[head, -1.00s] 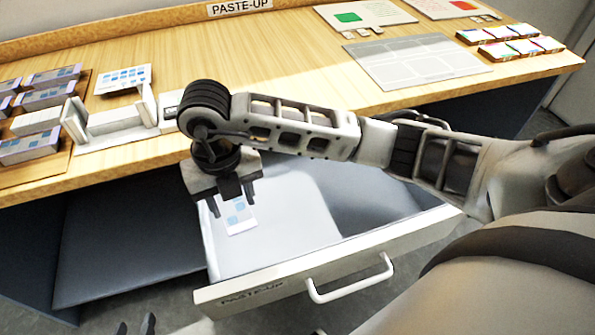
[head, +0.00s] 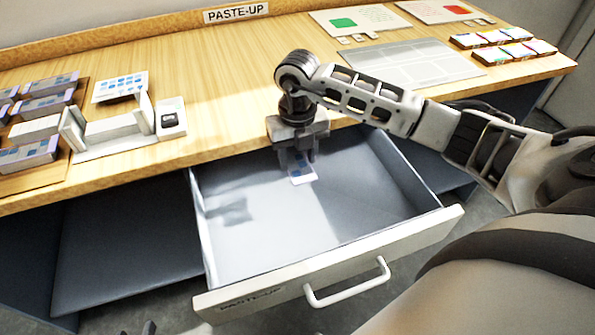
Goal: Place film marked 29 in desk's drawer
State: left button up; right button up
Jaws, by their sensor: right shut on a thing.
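A small pale film with blue patches (head: 302,177) hangs from my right gripper (head: 298,163), which is shut on it. Its number is too small to read. The gripper points down over the open drawer (head: 250,250) of the desk, near the drawer's back edge. The drawer is pulled well out, has a white front with a "PASTE-UP" label and a handle, and looks empty inside. I cannot tell whether the film touches the drawer floor. My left gripper (head: 135,329) seems to show only as dark tips at the bottom edge.
The wooden desk top (head: 225,90) carries a white holder (head: 115,130), stacked packs (head: 45,105) and a patterned card (head: 120,86) at left. A grey sheet (head: 410,64) and colored blocks (head: 505,42) lie at right. The desk's front edge is close behind the gripper.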

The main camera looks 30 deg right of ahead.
aim_at(298, 166)
jog(key=shift+f, duration=2.8)
jog(key=shift+f, duration=0.15)
jog(key=o, duration=0.9)
jog(key=shift+o, duration=0.2)
notch_tip(298, 166, up, 12)
jog(key=shift+r, duration=0.15)
